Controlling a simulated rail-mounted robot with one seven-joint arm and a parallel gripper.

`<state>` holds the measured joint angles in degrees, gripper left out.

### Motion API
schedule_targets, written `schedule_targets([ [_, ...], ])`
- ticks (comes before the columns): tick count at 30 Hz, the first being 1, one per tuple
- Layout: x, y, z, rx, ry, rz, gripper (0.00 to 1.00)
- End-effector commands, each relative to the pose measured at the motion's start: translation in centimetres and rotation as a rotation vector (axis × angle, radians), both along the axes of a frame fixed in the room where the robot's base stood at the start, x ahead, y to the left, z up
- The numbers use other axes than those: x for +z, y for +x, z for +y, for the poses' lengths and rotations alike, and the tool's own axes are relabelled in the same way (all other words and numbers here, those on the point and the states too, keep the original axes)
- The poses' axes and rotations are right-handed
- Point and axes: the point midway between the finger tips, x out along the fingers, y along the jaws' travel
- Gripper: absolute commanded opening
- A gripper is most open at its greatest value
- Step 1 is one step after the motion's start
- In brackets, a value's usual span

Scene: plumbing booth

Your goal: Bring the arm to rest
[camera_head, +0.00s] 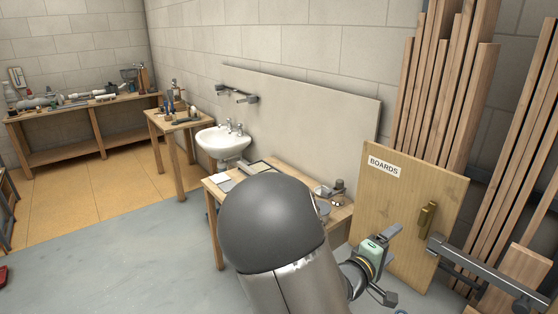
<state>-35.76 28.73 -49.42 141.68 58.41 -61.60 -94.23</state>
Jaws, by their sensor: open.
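My arm reaches forward from the bottom of the view. Its dark rounded joint (271,222) and silver link fill the lower middle. My gripper (392,264) is at the lower right, beyond the link, with its two grey fingers spread apart. Nothing shows between the fingers. It appears in front of the lower part of the wooden panel labelled BOARDS (390,205); the gap to the panel cannot be told. The dark joint and link hide part of the near workbench (217,190).
A white sink (222,144) is mounted at the wall panel (310,105). A small table (158,121) and a long bench (62,111) with tools stand at the left. Tall timber boards (445,90) and a metal rail (485,267) are at the right.

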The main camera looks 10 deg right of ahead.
Motion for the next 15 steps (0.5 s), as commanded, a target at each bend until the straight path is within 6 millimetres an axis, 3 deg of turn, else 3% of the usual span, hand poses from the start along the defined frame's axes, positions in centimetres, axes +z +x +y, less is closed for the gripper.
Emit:
schedule_targets([
  [5, -3.5, 1.5, 2.0, 0.097, 0.313, -0.062, 0.76],
  [8, -6.3, 2.6, 6.3, 0.185, 0.685, -0.113, 0.76],
  [11, -7.4, 2.3, 12.4, 0.239, 1.070, -0.115, 0.76],
  [15, -6.1, -1.7, 20.0, 0.209, 1.470, -0.005, 0.76],
])
